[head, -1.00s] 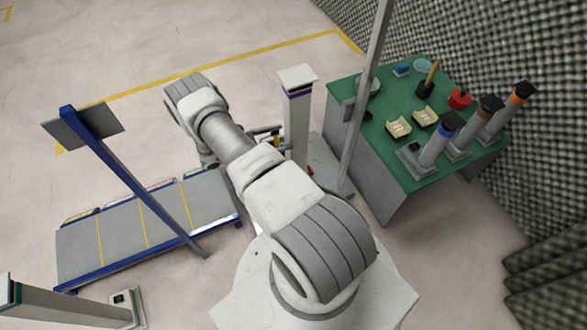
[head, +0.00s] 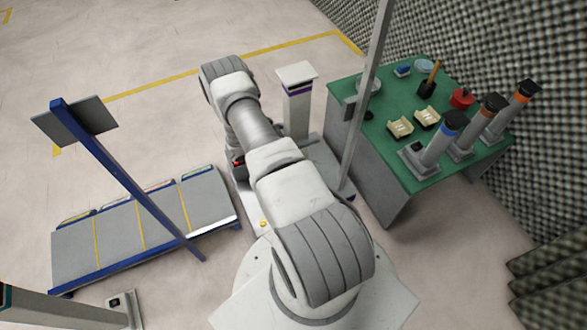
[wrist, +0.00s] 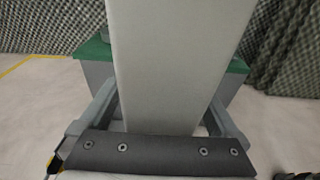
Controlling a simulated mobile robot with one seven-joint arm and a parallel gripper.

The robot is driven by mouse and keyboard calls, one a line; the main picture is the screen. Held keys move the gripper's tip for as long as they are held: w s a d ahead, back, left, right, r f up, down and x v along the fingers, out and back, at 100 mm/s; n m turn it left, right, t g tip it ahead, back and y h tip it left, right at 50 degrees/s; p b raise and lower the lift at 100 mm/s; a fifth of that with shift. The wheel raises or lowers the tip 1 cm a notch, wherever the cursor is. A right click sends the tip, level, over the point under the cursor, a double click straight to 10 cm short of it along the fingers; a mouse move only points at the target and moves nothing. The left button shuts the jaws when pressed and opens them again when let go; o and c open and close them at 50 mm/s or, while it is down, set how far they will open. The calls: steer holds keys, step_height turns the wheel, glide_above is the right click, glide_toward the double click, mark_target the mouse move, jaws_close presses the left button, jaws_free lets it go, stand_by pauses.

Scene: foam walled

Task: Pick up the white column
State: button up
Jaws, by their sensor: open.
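The white column (head: 298,110) stands upright on a grey base left of the green table, with a flat square top and a purple band near it. My arm hides part of its lower left side in the head view. In the wrist view a pale column (wrist: 178,60) fills the middle, close up, its top and foot out of view. My gripper (wrist: 163,100) is open, with one finger on each side of that column. Whether the fingers touch it is not clear. The gripper is hidden behind my arm in the head view.
The green table (head: 392,150) at the right holds several tilted grey cylinders and small items. A thin grey post (head: 366,90) rises just right of the column. A low grey rack with blue edges (head: 140,230) and a blue post (head: 120,175) stand at the left.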

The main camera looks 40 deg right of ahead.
jaws_close()
stand_by(0.3)
